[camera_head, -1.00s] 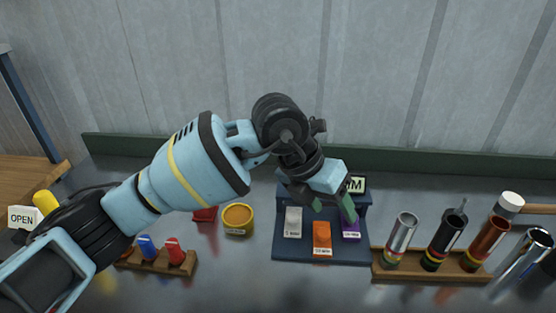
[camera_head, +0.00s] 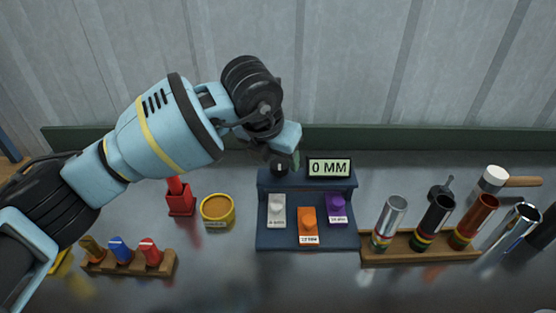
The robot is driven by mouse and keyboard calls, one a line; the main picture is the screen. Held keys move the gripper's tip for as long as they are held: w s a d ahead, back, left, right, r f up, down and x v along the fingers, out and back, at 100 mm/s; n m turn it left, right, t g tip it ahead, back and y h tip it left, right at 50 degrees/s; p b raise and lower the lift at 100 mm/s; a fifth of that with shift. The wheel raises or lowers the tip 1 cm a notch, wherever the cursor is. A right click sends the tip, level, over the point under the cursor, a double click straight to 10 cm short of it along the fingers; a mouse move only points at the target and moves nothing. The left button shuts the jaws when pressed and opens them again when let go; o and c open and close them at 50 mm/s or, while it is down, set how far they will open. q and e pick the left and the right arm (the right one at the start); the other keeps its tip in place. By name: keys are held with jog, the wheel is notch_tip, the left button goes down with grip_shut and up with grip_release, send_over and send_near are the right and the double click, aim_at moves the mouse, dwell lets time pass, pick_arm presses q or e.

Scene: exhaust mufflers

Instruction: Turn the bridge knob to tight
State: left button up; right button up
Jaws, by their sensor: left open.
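A dark blue stand (camera_head: 305,243) sits at the middle of the bench. Its raised back shelf carries a display (camera_head: 329,168) reading "0 MM". A small dark round part (camera_head: 280,169), which looks like a knob, is left of the display; its setting and any label are not readable. My left gripper (camera_head: 289,161) is right at this part, with my wrist above and behind it. The other finger is mostly hidden, and I cannot tell whether the fingers touch the part. My right gripper is out of view.
The stand holds grey (camera_head: 276,210), orange (camera_head: 308,226) and purple (camera_head: 336,208) labelled blocks. Left are a yellow tin (camera_head: 217,210), a red object (camera_head: 180,200) and a wooden rack (camera_head: 130,265) of coloured pieces. Right are a rack (camera_head: 425,250) of tubes and a mallet (camera_head: 495,178).

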pick_arm(q)
jog(key=shift+x, duration=1.1)
jog(key=c, duration=1)
